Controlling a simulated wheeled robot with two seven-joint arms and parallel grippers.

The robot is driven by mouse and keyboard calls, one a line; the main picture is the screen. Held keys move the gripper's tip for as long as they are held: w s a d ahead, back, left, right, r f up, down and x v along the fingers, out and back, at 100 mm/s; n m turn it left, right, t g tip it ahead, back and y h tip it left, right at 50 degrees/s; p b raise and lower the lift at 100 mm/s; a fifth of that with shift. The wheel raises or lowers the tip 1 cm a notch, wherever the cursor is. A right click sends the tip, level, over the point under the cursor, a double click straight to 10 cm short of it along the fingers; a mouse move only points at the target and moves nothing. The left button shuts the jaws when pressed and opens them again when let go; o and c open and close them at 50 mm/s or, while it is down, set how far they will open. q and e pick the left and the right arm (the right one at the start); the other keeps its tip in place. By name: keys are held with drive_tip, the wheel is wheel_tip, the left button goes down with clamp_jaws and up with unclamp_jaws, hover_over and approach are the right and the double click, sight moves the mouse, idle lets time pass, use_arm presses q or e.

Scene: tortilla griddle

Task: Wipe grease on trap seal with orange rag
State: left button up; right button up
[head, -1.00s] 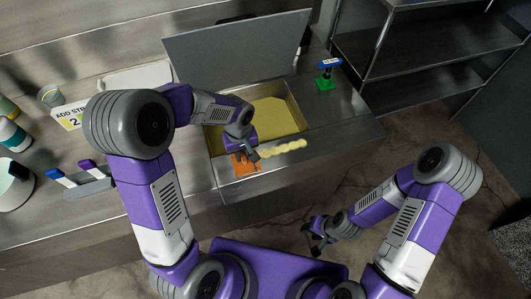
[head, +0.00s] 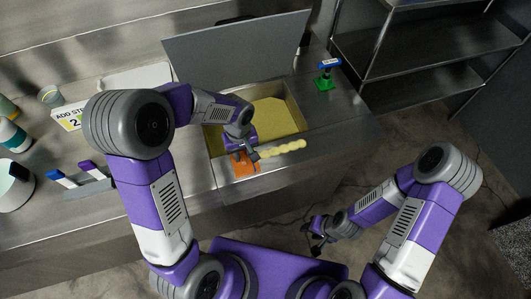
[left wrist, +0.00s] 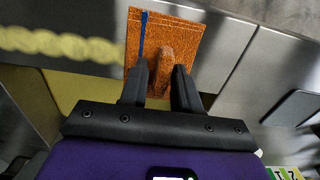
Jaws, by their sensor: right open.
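The orange rag (head: 243,168) lies on the metal front rim of the open grease trap (head: 303,118). A pale yellow grease streak (head: 284,149) runs along that rim, right of the rag. My left gripper (head: 250,155) is down at the rag. In the left wrist view, the rag (left wrist: 190,32) has a blue stripe and a raised fold. The fingers of my left gripper (left wrist: 160,80) stand on either side of this fold; whether they grip it is unclear. The grease streak (left wrist: 45,42) lies to the left there. My right gripper (head: 317,238) is open and empty, off the counter.
The raised trap lid (head: 235,55) stands behind the trap. A green-based tool with a blue label (head: 326,72) stands right of it. A holder with blue and purple pieces (head: 85,185), a sign (head: 70,116) and containers occupy the left counter. Metal shelves (head: 430,45) stand at right.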

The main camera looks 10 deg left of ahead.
use_arm(q)
clamp_jaws()
drive_tip(key=shift+w+d, duration=0.45)
drive_tip(key=shift+d, duration=0.25)
drive_tip(key=shift+w+d, duration=0.4)
drive_tip(key=shift+d, duration=0.25)
drive_tip(key=shift+w+d, duration=0.45)
drive_tip(key=shift+d, duration=0.25)
drive_tip(key=shift+w+d, duration=0.45)
drive_tip(key=shift+d, duration=0.3)
drive_tip(key=shift+w+d, duration=0.45)
drive_tip(key=shift+d, duration=0.25)
